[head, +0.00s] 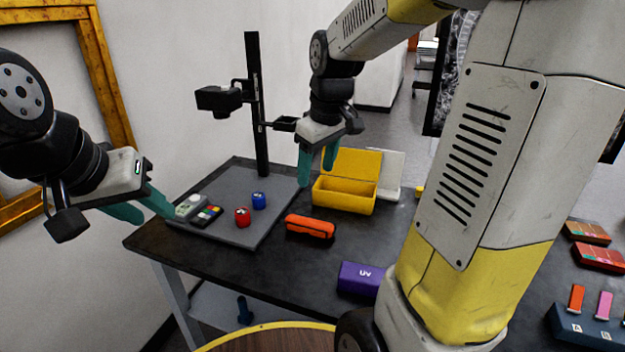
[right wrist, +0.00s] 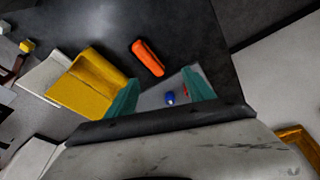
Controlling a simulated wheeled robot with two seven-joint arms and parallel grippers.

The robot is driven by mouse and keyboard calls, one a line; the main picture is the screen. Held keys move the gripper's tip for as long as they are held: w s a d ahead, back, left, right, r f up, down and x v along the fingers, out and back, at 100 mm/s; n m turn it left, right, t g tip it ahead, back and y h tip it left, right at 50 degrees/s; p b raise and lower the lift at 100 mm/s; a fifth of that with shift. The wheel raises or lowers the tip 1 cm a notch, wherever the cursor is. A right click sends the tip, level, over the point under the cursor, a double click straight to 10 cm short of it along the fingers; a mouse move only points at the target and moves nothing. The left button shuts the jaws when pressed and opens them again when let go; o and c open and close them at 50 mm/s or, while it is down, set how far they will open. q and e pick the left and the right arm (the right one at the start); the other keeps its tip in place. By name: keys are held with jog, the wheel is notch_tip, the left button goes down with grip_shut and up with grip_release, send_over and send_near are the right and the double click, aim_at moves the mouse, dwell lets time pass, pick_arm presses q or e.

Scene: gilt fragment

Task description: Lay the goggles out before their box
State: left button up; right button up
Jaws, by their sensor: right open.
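An orange item with dark ends (head: 310,227), seemingly the goggles, lies on the dark table just right of the grey board. It also shows in the right wrist view (right wrist: 148,57). A yellow box (head: 345,196) with its lid up stands behind it. A purple box marked UV (head: 358,279) lies nearer the front edge, partly behind my right arm. I cannot tell which box belongs to the goggles. My right gripper (head: 316,176) is open and empty, above the table left of the yellow box. My left gripper (head: 160,216) is open at the table's left end.
The grey board (head: 228,195) carries a black stand (head: 257,110), a red pot (head: 242,217), a blue pot (head: 259,200) and a small colour chart (head: 209,216). A white panel stands behind the yellow box. Orange boxes (head: 598,256) lie far right. Bare table surrounds the orange item.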

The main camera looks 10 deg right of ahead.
jog(key=s+a+r+m+t, duration=0.1)
jog(key=s+r+m, duration=0.1)
jog(key=s, duration=0.5)
jog(key=s+r+m+t+y, duration=0.1)
jog(key=s+r+m+t, duration=0.1)
jog(key=s+m, duration=0.2)
jog(key=s, duration=0.3)
jog(key=shift+s+a+t, duration=0.2)
jog(key=shift+a+t, duration=0.1)
jog(key=shift+a, duration=0.05)
jog(key=shift+r, duration=0.1)
